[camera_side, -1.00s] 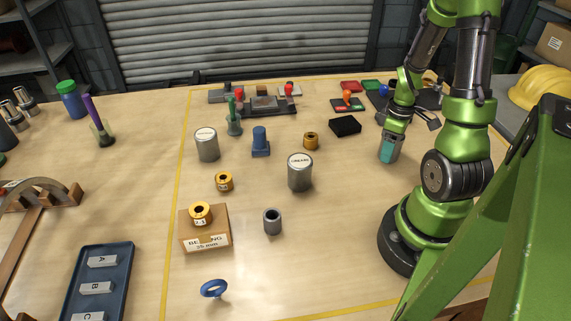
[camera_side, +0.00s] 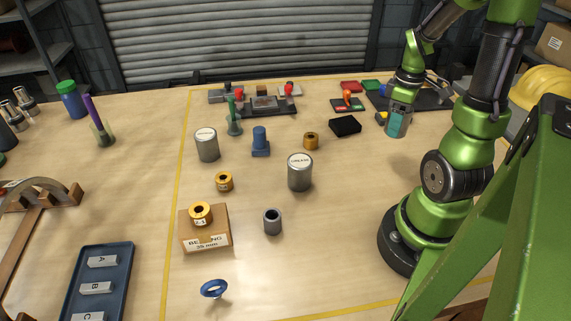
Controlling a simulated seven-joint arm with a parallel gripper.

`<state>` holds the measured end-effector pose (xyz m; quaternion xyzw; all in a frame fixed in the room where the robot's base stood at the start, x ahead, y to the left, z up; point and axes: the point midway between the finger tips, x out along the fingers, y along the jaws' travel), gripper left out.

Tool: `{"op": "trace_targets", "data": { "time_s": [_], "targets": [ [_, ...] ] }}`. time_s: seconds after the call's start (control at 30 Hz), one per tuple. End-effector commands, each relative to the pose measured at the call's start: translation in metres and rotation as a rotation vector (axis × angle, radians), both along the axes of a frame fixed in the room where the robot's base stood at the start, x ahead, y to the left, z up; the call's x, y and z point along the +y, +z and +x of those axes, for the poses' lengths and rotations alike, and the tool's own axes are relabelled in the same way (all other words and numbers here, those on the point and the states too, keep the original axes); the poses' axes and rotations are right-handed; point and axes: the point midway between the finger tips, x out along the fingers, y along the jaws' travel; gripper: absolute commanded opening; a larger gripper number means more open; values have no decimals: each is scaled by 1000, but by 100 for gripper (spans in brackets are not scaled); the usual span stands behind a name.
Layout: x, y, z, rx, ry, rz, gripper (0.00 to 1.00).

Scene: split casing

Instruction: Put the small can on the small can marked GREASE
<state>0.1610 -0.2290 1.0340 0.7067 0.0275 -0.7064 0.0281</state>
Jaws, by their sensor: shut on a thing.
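The can whose lid label seems to read GREASE (camera_side: 300,174) stands upright on the table, right of the middle. A similar grey can (camera_side: 207,147) stands further left; its lid label is too small to read. My gripper (camera_side: 399,103) is at the right, beyond and to the right of the GREASE can. The fingertips are hard to make out, and I cannot tell how high the can is above the table. Nothing rests on the GREASE can's lid.
A black block (camera_side: 345,126) and an orange ring (camera_side: 311,141) lie between my gripper and the GREASE can. A blue part (camera_side: 260,142) stands left of the GREASE can. A grey sleeve (camera_side: 272,221) stands in front. Table right of the GREASE can is clear.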

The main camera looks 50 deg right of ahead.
Motion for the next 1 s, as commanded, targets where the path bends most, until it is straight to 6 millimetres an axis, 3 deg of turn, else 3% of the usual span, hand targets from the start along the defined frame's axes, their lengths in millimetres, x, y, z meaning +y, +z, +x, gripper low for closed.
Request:
{"op": "trace_targets", "data": {
  "time_s": [0.17, 0.27, 0.37, 0.5, 0.6, 0.8, 1.0],
  "targets": [
    [10, 16, 14, -4, 62, -4, 24],
    [27, 22, 40, -11, 171, -11, 24],
    [56, 30, 72, -18, 355, -20, 24],
    [114, 45, 114, -26, 701, -26, 24],
    [158, 55, 132, -25, 952, -25, 24],
    [217, 72, 144, -19, 1317, -21, 24],
    [227, 77, 143, -4, 1465, -7, 24]
  ]
}}
